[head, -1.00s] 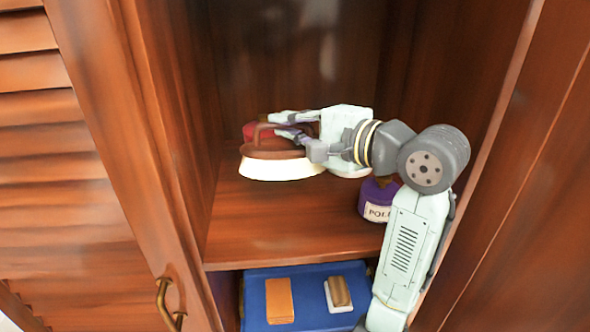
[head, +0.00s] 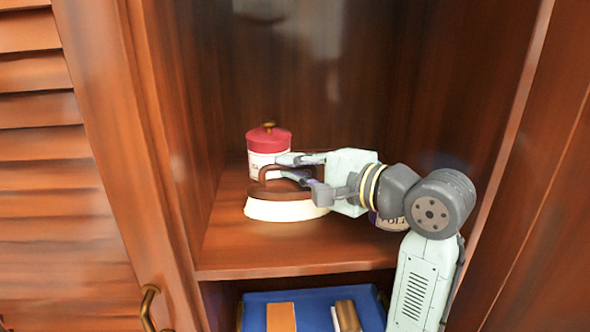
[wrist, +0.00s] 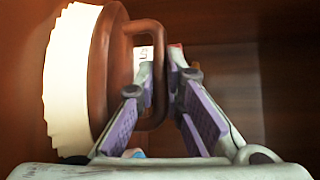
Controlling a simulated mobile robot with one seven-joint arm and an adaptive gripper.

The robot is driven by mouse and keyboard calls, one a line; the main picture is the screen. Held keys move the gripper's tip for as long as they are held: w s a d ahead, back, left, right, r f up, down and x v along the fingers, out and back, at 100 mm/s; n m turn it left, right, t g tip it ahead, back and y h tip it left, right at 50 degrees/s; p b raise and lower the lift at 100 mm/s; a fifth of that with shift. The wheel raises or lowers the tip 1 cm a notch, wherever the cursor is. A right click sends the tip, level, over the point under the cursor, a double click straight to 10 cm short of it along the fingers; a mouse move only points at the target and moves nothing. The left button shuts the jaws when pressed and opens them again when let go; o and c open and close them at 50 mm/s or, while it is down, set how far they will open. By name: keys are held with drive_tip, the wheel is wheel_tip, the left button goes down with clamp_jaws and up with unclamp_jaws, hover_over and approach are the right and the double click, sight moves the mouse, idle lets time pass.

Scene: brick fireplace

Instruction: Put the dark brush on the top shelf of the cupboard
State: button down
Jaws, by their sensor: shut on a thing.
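The dark brush (head: 290,196) has a brown back with a looped handle and cream bristles facing down. My gripper (head: 279,167) comes from the right and is shut on the brush's handle. The brush is inside the upper compartment of the open cupboard, low over the top shelf (head: 290,255); whether the bristles touch the board I cannot tell. In the wrist view the brush (wrist: 103,80) fills the left side, with its handle loop passing between the fingers of my gripper (wrist: 163,75).
A white canister (head: 266,142) with a red lid stands just behind the brush. A purple polish jar (head: 390,223) stands on the shelf at right, mostly hidden by my wrist. A blue tray (head: 312,322) with an orange block lies below. The shelf's front strip is clear.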

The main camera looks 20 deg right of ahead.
drive_tip(key=c, duration=1.7)
unclamp_jaws()
drive_tip(key=shift+f, duration=0.1)
drive_tip(key=b+v, duration=0.1)
drive_tip(key=v, duration=0.6)
drive_tip(key=shift+s+d, duration=0.15)
drive_tip(key=shift+s, duration=0.1)
